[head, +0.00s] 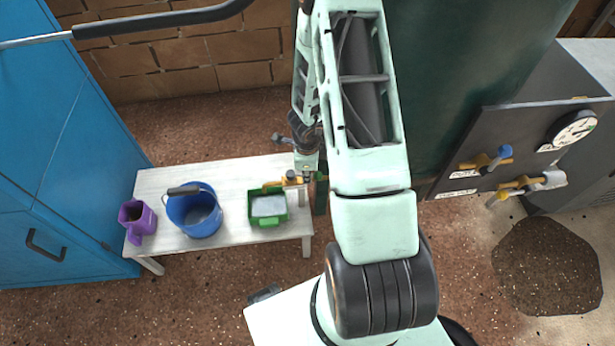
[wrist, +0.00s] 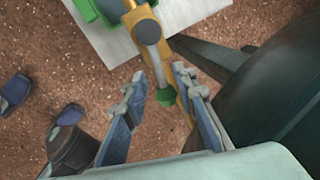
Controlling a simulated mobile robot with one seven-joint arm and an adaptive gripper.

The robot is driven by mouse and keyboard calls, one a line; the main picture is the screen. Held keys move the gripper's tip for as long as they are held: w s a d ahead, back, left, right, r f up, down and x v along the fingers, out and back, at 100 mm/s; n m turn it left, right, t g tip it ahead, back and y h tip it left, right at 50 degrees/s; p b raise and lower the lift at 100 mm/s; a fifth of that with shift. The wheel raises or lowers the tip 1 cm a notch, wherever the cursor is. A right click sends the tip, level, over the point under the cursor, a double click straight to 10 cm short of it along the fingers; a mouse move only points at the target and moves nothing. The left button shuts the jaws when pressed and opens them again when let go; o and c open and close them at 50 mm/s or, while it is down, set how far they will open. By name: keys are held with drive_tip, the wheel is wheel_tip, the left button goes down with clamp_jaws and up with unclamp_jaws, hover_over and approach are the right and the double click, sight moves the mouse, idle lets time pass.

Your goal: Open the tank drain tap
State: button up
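The tank drain tap (wrist: 145,32) has a yellow body and a grey lever with a green end (wrist: 165,97) in the wrist view. In the head view the yellow tap (head: 290,181) shows at the right end of a white bench, partly hidden by my arm. My gripper (wrist: 159,78) is open, with one finger on each side of the lever. I cannot tell whether either finger touches it. In the head view my arm hides most of the gripper. The dark green tank (head: 460,70) stands behind and right of my arm.
The white bench (head: 157,183) holds a purple jug (head: 138,221), a blue bucket (head: 195,212) and a green container (head: 267,208). A dark panel at right carries a gauge (head: 574,130) and two yellow valves. A dark patch (head: 548,265) lies on the floor below.

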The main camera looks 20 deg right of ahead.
drive_tip(key=shift+w+d+f, duration=0.1)
drive_tip(key=shift+w+f, duration=0.05)
drive_tip(key=shift+f, duration=0.55)
clamp_jaws()
